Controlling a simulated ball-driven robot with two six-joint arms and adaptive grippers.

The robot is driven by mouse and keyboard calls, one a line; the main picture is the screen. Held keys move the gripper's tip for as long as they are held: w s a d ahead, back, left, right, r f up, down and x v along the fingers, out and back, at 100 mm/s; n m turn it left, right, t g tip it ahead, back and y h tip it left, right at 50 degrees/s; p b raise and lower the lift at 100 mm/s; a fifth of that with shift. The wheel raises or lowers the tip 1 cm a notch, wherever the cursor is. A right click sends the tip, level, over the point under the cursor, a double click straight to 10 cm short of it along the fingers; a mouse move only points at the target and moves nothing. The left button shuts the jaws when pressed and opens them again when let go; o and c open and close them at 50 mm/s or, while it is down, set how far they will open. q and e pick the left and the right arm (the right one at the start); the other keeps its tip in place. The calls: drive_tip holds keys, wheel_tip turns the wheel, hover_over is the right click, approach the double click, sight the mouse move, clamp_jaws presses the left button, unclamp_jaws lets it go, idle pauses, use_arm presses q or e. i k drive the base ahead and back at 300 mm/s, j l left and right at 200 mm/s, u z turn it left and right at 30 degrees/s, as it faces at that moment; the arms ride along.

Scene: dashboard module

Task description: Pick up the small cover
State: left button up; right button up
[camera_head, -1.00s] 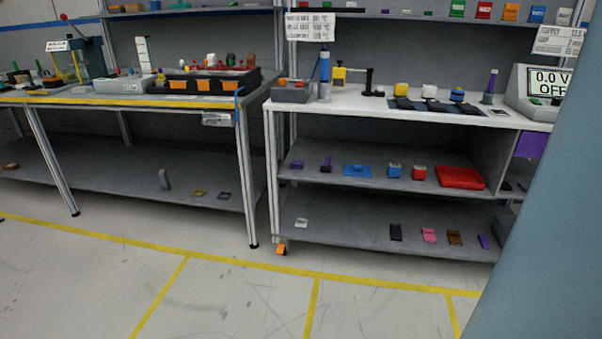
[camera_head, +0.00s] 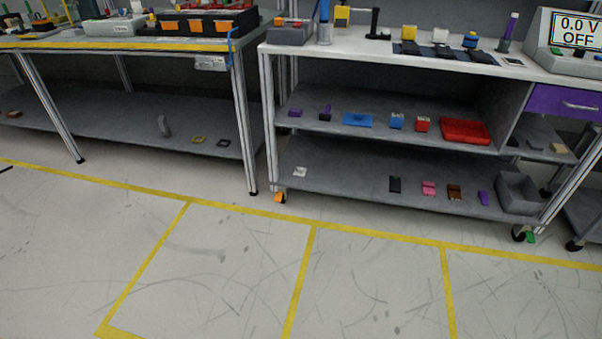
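I cannot tell which piece is the small cover. Small flat pieces lie on the lower shelf of the white-topped bench: a white one (camera_head: 300,171), a black one (camera_head: 395,184), a pink one (camera_head: 428,188), a brown one (camera_head: 454,192) and a purple one (camera_head: 483,198). The middle shelf holds a purple piece (camera_head: 295,113), a flat blue piece (camera_head: 358,120), a blue block (camera_head: 397,121), a red block (camera_head: 422,124) and a wide red piece (camera_head: 465,131). Neither of my grippers is in view.
The white-topped bench (camera_head: 400,50) carries several parts and a display box (camera_head: 570,40) reading 0.0 V OFF. A purple drawer (camera_head: 565,103) is at its right. A workbench (camera_head: 120,42) with a lower shelf stands left. The yellow-lined floor (camera_head: 220,260) in front is clear.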

sight(300, 171)
drive_tip(key=u, duration=5.2)
drive_tip(key=z, duration=5.2)
drive_tip(key=i+j, duration=0.4)
drive_tip(key=i, duration=0.15)
drive_tip(key=i+j, duration=0.4)
drive_tip(key=i, duration=0.2)
drive_tip(key=i+j, duration=0.4)
drive_tip(key=i, duration=0.15)
